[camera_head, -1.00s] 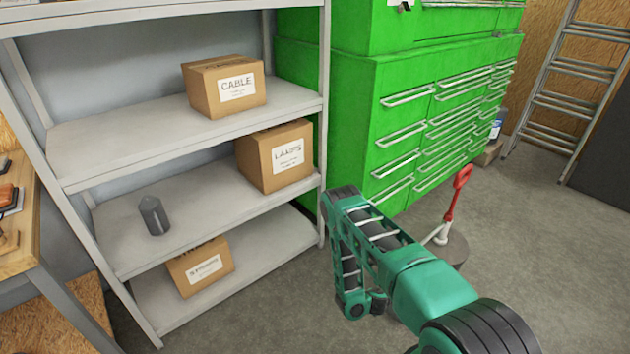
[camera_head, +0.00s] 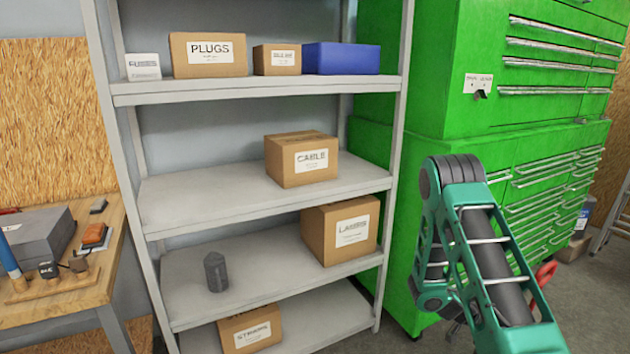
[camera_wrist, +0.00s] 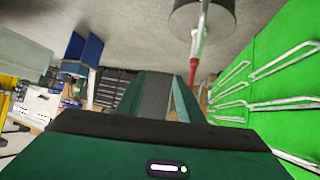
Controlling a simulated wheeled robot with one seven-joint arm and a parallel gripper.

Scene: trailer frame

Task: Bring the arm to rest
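My green arm (camera_head: 490,255) is folded on the right of the head view, in front of the green tool cabinet. Its gripper end is not clearly visible there. In the wrist view my gripper (camera_wrist: 160,90) shows two green fingers with a grey gap between them. It looks open, and nothing is seen held in it.
Grey shelves (camera_head: 240,195) hold boxes and a dark grey cylinder (camera_head: 215,272). The green cabinet (camera_head: 420,110) stands close behind my arm. A wooden bench (camera_head: 70,308) is at left. In the wrist view a red-handled stand (camera_wrist: 198,45) appears near the fingers.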

